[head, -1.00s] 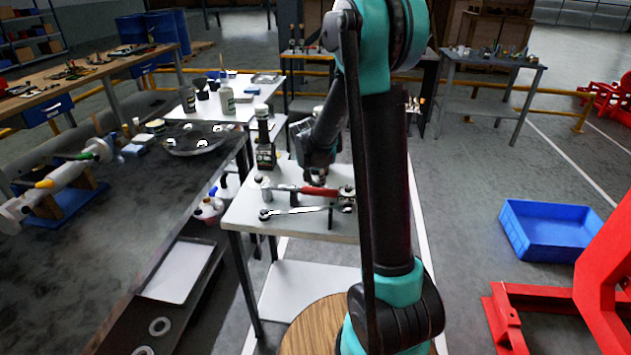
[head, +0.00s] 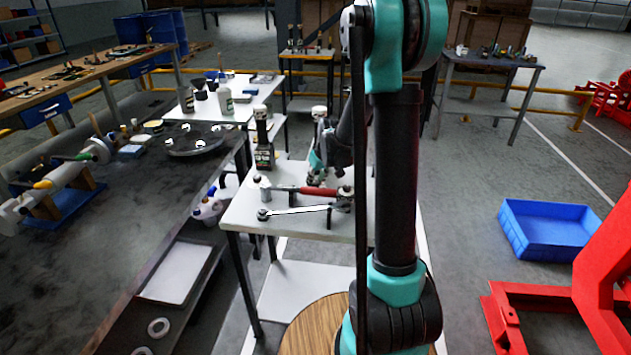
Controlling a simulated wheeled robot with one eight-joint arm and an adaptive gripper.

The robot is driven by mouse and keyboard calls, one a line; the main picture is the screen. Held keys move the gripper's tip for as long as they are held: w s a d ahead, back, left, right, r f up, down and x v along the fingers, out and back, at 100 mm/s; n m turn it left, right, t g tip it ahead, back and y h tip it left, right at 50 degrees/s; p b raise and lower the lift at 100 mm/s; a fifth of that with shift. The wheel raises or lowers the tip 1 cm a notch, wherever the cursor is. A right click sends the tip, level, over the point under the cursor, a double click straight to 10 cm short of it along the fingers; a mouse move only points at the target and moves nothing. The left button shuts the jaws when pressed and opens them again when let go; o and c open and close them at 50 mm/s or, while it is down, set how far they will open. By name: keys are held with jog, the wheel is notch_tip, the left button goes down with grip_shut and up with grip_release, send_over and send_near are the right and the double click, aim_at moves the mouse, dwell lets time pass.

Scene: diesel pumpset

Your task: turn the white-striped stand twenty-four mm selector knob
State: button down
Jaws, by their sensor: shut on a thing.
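My gripper (head: 315,179) is low over the back middle of the small white table (head: 290,226), just behind the red-handled tool. It is small and dark in the head view, with the teal wrist above it. It is shut on the selector knob, which is mostly hidden at the fingertips. I cannot make out the knob's stand or its white stripe.
A red-handled hammer (head: 310,190) and a spanner (head: 295,210) lie in front. A white-capped item (head: 319,113) is behind. A blue crate (head: 552,230) is on the floor at right.

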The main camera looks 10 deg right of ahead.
jog(key=shift+n, duration=0.6)
jog(key=c, duration=1.2)
grip_release()
jog(key=shift+r, duration=0.1)
jog(key=v, duration=1.1)
jog(key=shift+d+r, duration=0.35)
